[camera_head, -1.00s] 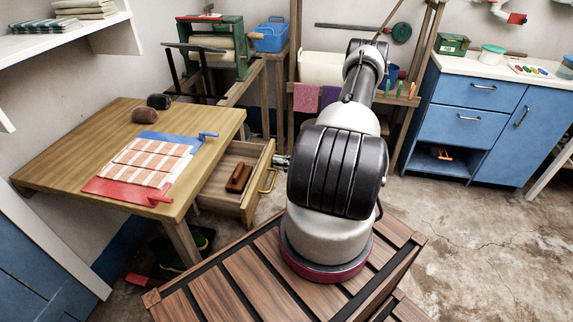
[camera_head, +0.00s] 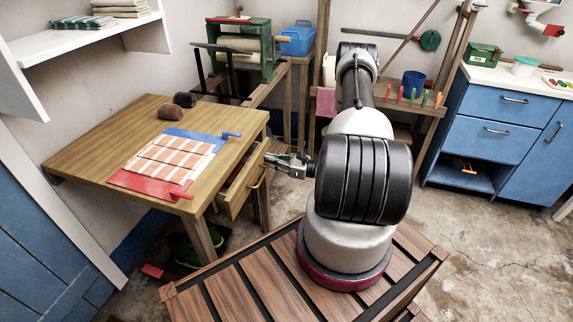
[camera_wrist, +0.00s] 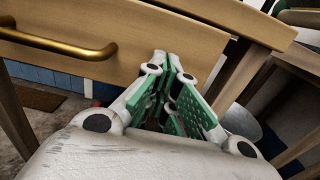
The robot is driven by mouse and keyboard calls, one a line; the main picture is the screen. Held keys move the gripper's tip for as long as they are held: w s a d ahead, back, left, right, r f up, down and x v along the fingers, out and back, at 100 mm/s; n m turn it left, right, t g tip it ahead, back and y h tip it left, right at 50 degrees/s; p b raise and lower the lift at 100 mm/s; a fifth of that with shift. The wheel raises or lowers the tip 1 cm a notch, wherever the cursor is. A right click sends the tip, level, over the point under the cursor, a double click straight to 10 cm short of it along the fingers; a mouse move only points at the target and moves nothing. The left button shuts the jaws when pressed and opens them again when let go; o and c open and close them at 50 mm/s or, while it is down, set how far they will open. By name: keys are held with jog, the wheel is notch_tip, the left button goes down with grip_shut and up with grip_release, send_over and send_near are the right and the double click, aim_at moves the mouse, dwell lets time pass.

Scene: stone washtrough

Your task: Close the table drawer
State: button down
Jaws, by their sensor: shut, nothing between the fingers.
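The wooden table (camera_head: 110,140) stands at the left, with its drawer (camera_head: 240,188) pulled out partway under the right edge. The drawer's wooden front (camera_wrist: 190,40) fills the upper part of the wrist view, with a brass handle (camera_wrist: 60,48) at its left. My gripper (camera_head: 270,160) is at the drawer front, near its far end. Its fingers (camera_wrist: 167,58) are shut and empty, to the right of the handle. The tips touch the front or lie very close to it; I cannot tell which. The tabletop hides most of the drawer's inside.
A blue and red board (camera_head: 170,163) with patterned cloth and two dark lumps lie on the tabletop. A table leg (camera_head: 200,238) stands below the near corner. A blue cabinet (camera_head: 490,140) is at the right.

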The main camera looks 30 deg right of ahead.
aim_at(261, 158)
jog(key=shift+x, duration=2.45)
jog(key=shift+r, duration=0.1)
jog(key=shift+s+d, duration=0.15)
jog(key=shift+d, duration=0.05)
jog(key=v, duration=1.3)
jog(key=shift+s+d, duration=0.2)
jog(key=shift+s, duration=0.15)
